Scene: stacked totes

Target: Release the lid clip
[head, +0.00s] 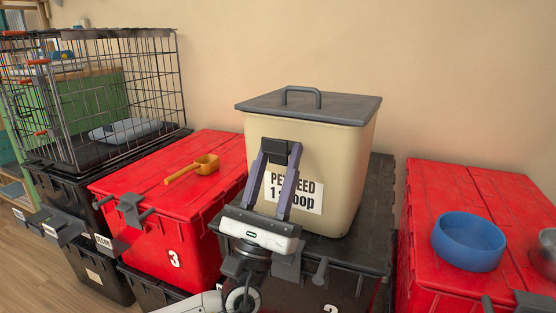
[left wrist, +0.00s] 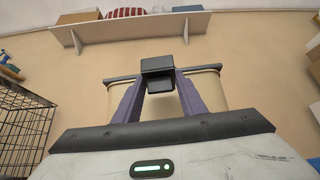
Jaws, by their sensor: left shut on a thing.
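A cream feed bin (head: 345,165) with a "PET FEED 1 scoop" label stands upright on a black tote. Its grey lid (head: 345,108) lies flat on top and has a bar handle. A dark clip (head: 281,147) sits at the bin's front, just below the lid's edge. My left gripper (head: 278,158) reaches up to it, with its purple fingers shut on the clip. The left wrist view shows the clip (left wrist: 158,66) between the fingertips (left wrist: 158,85). The fingers partly cover the label. My right gripper is not in view.
Red totes (head: 130,177) flank the black tote (head: 372,205). An orange scoop (head: 205,164) lies on the left one. A blue bowl (head: 470,246) and a metal bowl stand on the right one. A wire cage (head: 150,80) is at far left. The wall is close behind.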

